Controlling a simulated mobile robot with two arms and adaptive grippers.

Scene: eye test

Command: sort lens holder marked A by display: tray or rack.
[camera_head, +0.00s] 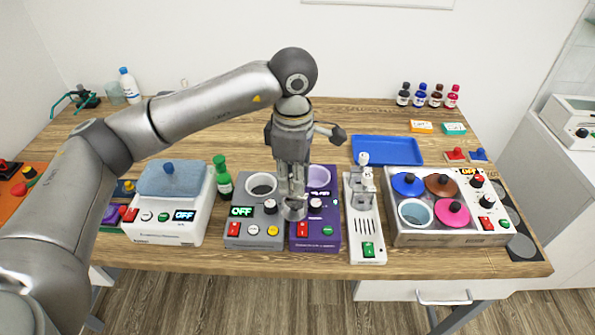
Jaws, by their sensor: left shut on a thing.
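My left gripper (292,196) points down over the gap between a grey device and a purple device. It is shut on a small grey round piece (294,211), probably the lens holder; no letter A can be read on it. An empty blue tray (387,150) lies farther back on the right. My right gripper is not in view.
A white device with a blue-grey top (167,180) and a green bottle (222,178) stand left. A white slotted stand (365,215) and a machine with coloured lids (450,236) stand right. Small bottles (420,96) stand at the back. Bare wood shows behind the devices.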

